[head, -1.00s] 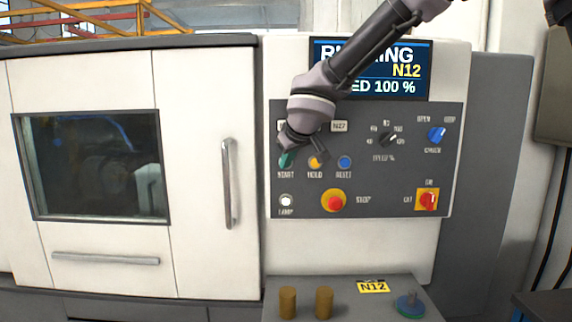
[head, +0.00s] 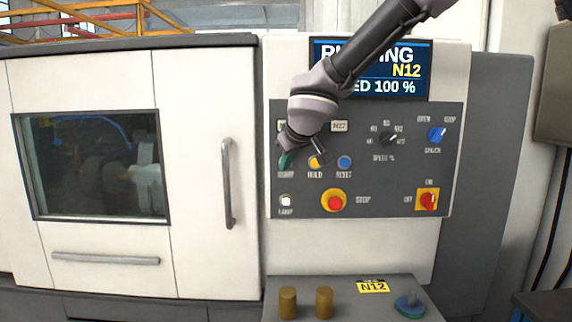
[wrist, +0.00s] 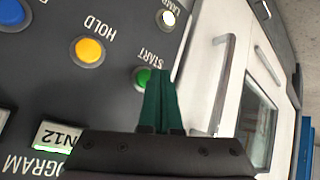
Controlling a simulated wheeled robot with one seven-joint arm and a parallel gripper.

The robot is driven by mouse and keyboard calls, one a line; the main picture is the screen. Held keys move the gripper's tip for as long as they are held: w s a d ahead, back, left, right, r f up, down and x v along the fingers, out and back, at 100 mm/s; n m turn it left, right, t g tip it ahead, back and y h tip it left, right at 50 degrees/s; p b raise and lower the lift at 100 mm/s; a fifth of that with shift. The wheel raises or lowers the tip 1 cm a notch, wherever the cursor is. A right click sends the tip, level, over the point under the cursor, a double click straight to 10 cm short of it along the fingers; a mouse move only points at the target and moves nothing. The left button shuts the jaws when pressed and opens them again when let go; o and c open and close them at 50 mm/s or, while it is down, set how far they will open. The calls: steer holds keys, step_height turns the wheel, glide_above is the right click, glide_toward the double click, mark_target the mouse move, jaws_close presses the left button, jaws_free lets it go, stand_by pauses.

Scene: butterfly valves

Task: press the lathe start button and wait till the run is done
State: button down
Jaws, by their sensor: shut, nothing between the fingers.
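The lathe's control panel (head: 390,180) faces me. The green start button (wrist: 142,77) shows in the wrist view just beyond my gripper's fingertips (wrist: 158,78); whether they touch it I cannot tell. In the head view my gripper (head: 285,160) covers most of the start button, above its START label. The gripper is shut and empty, its dark green fingers together. The screen (head: 385,68) reads N12 and a speed line ending in 100 %; its top word, partly behind my arm, appears to be RUNNING. The lathe window (head: 90,165) shows machinery inside, and the door (head: 205,120) is closed.
Beside start are the yellow hold button (wrist: 89,51) and blue reset button (head: 344,162). The red stop button (head: 334,202) and a red switch (head: 428,200) sit lower. Two brown cylinders (head: 288,302) (head: 324,302), an N12 card (head: 373,287) and a blue-green part (head: 409,304) stand on the ledge.

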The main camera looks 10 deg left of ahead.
steer(key=s, duration=0.2)
steer(key=s+d, duration=0.1)
steer(key=s, duration=0.2)
stand_by(0.7)
steer(key=w+d+r+m+h, duration=0.2)
steer(key=d+r+m, duration=0.1)
steer(key=d, duration=0.9)
steer(key=w+d+r+m+h, duration=0.2)
steer(key=d+r+m, duration=0.15)
steer(key=d, duration=0.95)
steer(key=s+d+m+g+y, duration=0.1)
steer(key=s+d+m, duration=0.7)
steer(key=s+d, duration=0.6)
steer(key=shift+d+r, duration=0.25)
steer(key=shift+d, duration=1)
stand_by(1.7)
